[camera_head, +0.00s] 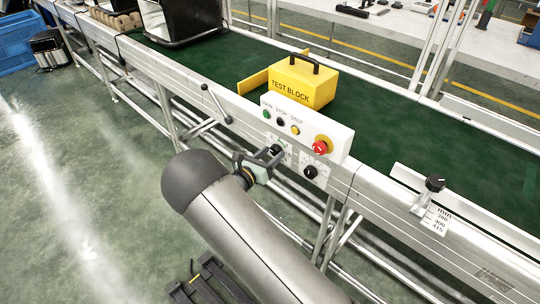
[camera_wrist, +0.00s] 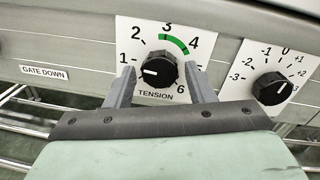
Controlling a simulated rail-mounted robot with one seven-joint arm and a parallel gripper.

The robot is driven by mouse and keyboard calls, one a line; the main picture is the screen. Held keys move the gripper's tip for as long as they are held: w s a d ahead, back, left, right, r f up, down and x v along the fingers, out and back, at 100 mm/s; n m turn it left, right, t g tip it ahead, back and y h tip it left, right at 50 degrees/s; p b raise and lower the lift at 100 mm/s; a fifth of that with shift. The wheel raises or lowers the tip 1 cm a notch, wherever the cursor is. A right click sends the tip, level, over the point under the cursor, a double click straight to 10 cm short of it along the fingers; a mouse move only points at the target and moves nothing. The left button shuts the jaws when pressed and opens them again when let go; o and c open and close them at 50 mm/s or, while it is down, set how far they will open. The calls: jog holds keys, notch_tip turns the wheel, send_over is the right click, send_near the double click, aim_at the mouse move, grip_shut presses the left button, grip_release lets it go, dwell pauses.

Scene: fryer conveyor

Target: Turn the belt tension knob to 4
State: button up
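The black tension knob (camera_wrist: 159,71) sits on a white dial plate marked TENSION, with a green arc (camera_wrist: 174,43) between 3 and 4. Its white pointer line points left, near the 1 and slightly below it. My gripper (camera_wrist: 161,82) is open, with one finger on each side of the knob and a small gap showing on both sides. In the head view, my gripper (camera_head: 266,160) is at the dial plate (camera_head: 287,157) on the conveyor's side, and mostly hides the tension knob.
A second black knob (camera_wrist: 272,88), with a -3 to +3 scale, is close on the right. Above are a red emergency button (camera_head: 321,145) and small buttons (camera_head: 281,121). A lever (camera_head: 215,103) is to the left. A yellow test block (camera_head: 302,82) stands on the green belt (camera_head: 390,120).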

jog(key=c, duration=0.7)
jog(key=shift+f, duration=0.1)
